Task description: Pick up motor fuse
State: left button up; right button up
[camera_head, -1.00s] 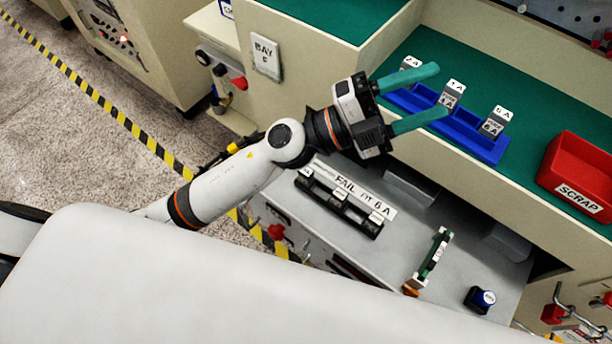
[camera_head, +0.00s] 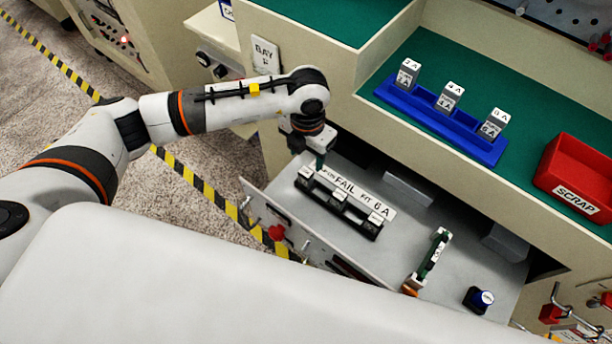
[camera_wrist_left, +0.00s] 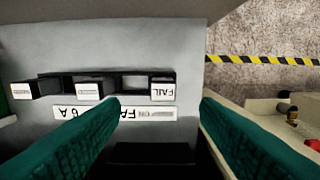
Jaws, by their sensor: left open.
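A black fuse holder (camera_head: 340,204) with three white-topped fuses stands in the open grey drawer. A strip card (camera_head: 350,190) beside the holder reads FAIL FIT 6 A. My left gripper (camera_head: 318,160) points down at the holder's left end. My right gripper is out of view.
A blue rack (camera_head: 470,146) with three grey fuses marked 2 A, 4 A and 6 A sits on the green shelf. A red SCRAP bin (camera_head: 563,190) is to its right.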

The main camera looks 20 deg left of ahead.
aim_at(306, 172)
pick_arm(q)
notch_tip(306, 172, down, 8)
jog(key=shift+w+a+r+p, duration=0.15)
jog(key=shift+r+p, duration=0.05)
jog(key=shift+p, duration=0.55)
jog(key=shift+c, duration=0.2)
grip_shut()
